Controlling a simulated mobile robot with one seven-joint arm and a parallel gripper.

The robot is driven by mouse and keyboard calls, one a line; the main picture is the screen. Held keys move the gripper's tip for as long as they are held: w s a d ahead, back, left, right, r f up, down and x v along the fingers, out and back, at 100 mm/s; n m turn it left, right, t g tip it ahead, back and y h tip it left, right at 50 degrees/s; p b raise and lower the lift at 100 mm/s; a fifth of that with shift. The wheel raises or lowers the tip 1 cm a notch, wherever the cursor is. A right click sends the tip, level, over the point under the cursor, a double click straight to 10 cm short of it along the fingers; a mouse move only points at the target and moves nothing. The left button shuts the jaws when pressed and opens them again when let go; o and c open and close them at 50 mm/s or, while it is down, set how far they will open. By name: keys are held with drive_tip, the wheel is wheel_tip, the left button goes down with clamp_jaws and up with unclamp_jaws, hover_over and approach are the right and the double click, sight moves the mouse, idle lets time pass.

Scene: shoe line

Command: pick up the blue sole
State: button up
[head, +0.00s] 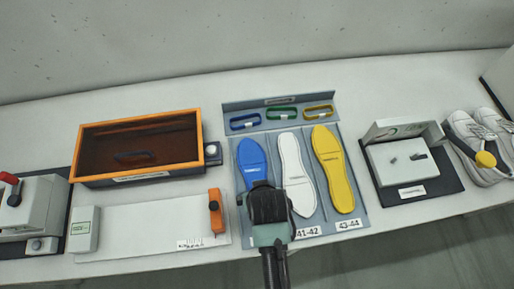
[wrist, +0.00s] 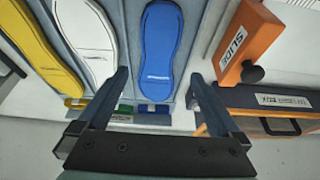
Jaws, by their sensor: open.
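The blue sole (head: 252,158) lies in the left slot of a grey-blue tray (head: 361,217), beside a white sole (head: 293,165) and a yellow sole (head: 334,170). My gripper (head: 270,205) is over the front end of the blue sole in the head view and hides that part. In the wrist view the blue sole (wrist: 159,52) lies beyond the open fingers, roughly between them in the picture. The gripper (wrist: 159,90) is open with nothing between its fingers. The height of the fingers above the sole is hard to tell.
Blue, green and yellow bands (head: 282,114) sit on the tray's back ledge. An orange-framed box (head: 140,117) and a white board with an orange slide handle (head: 216,211) stand left. A grey device (head: 405,165) and white shoes (head: 478,145) stand right.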

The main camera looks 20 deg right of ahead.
sight(250, 173)
drive_tip(key=x, duration=0.3)
drive_tip(key=shift+w+f, duration=0.15)
drive_tip(key=shift+f, duration=0.15)
drive_tip(key=shift+d+p+x, duration=0.1)
drive_tip(key=shift+p+x, duration=0.15)
drive_tip(key=shift+x, duration=1.25)
drive_tip(key=shift+d+p+x, duration=0.15)
drive_tip(key=shift+p+x, duration=0.1)
drive_tip(key=shift+x, duration=1.3)
drive_tip(key=shift+c, duration=0.2)
drive_tip(key=c, duration=1.2)
drive_tip(key=shift+w+r, duration=0.1)
drive_tip(key=shift+c, duration=0.9)
drive_tip(key=shift+r, duration=0.15)
